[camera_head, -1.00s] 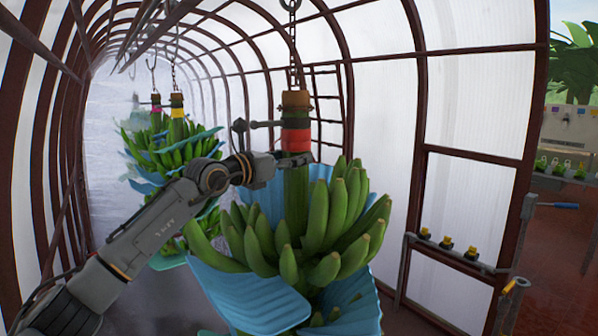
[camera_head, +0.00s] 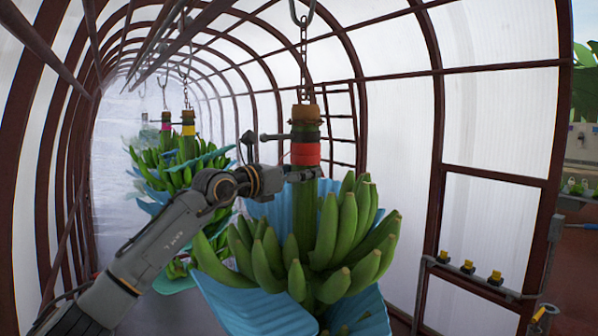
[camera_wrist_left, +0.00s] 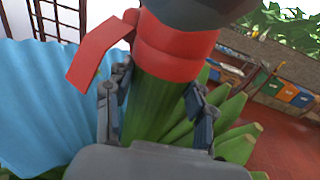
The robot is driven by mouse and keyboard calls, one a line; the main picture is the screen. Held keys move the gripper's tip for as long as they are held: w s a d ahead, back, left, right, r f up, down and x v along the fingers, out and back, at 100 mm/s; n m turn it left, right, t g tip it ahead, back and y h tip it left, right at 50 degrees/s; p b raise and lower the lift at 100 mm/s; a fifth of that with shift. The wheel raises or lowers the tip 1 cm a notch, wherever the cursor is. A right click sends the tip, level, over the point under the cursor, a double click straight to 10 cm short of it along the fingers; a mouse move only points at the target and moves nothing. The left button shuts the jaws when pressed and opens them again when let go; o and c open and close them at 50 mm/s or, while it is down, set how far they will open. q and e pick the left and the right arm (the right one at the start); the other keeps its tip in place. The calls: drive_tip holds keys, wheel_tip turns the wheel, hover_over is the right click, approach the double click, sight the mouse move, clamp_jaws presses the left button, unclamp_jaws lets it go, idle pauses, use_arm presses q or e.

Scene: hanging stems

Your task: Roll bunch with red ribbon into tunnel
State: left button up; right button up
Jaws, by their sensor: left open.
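The bunch with the red ribbon (camera_head: 306,154) hangs from a chain in the middle of the head view, its stem upright above green bananas (camera_head: 320,240) and blue sheets. My left gripper (camera_head: 290,174) is at the stem just below the ribbon. In the left wrist view the open fingers (camera_wrist_left: 158,100) stand on either side of the green stem (camera_wrist_left: 150,105), with the red ribbon (camera_wrist_left: 175,50) just beyond them and its loose end hanging to the left. Whether either finger touches the stem cannot be told. The tunnel (camera_head: 150,75) has dark ribs and pale walls and runs back to the left. My right gripper is not in view.
Bunches with a yellow ribbon (camera_head: 188,130) and a pink ribbon (camera_head: 166,125) hang deeper in the tunnel. A ladder (camera_head: 340,125) stands behind the red-ribbon bunch. A rail with several yellow-topped items (camera_head: 468,266) runs along the right wall.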

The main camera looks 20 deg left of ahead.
use_arm(q)
drive_tip(key=o, duration=0.3)
drive_tip(key=shift+w+a, duration=0.2)
drive_tip(key=shift+a, duration=0.15)
drive_tip(key=shift+o, duration=0.5)
drive_tip(key=shift+w+a+f, duration=0.1)
drive_tip(key=shift+w, duration=0.1)
drive_tip(key=shift+a, duration=0.1)
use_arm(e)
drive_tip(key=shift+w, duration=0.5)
